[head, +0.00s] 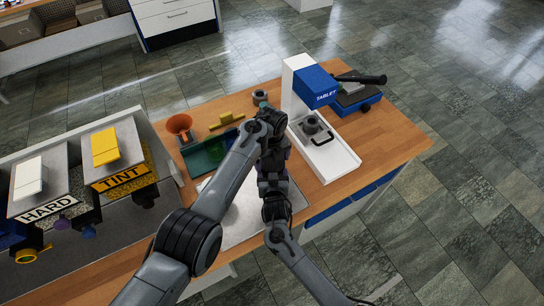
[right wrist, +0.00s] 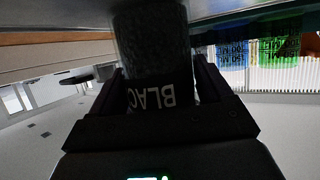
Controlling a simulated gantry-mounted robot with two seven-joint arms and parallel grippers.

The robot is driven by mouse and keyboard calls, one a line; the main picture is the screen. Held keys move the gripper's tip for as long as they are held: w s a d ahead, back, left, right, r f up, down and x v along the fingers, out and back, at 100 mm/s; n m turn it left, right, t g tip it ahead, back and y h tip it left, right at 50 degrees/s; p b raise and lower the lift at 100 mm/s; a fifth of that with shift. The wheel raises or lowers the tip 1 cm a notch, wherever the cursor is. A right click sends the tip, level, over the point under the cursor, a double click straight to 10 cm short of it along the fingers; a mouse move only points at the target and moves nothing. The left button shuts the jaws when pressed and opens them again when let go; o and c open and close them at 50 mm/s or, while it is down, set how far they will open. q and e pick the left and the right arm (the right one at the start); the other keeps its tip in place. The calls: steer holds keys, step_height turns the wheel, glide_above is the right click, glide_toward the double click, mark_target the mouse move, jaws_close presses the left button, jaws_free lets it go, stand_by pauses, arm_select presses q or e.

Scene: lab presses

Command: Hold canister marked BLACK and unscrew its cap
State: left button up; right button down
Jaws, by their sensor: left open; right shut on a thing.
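The canister marked BLACK (right wrist: 152,42) fills the upper middle of the right wrist view. It has a dark speckled body and a black label with white letters that appear upside down. My right gripper (right wrist: 150,97) is shut on it, with one finger on each side. No cap can be made out in that view. In the head view my left gripper (head: 279,151) is open over the middle of the bench, close to my right wrist. The arms overlap there and hide the canister and the right gripper's fingers.
A white press with a blue TABLET head (head: 316,88) stands right of my arms. An orange funnel (head: 180,126) and a green tray (head: 204,157) lie to the left. HARD (head: 48,207) and TINT (head: 122,178) dispensers stand further left. Blue (right wrist: 232,54) and green (right wrist: 281,50) labelled things show in the wrist view.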

arm_select(q)
steer(key=c, duration=0.9)
steer(key=shift+o, duration=0.2)
steer(key=n, duration=0.3)
steer(key=o, duration=0.9)
steer(key=shift+c, duration=0.2)
steer(key=shift+r, duration=0.1)
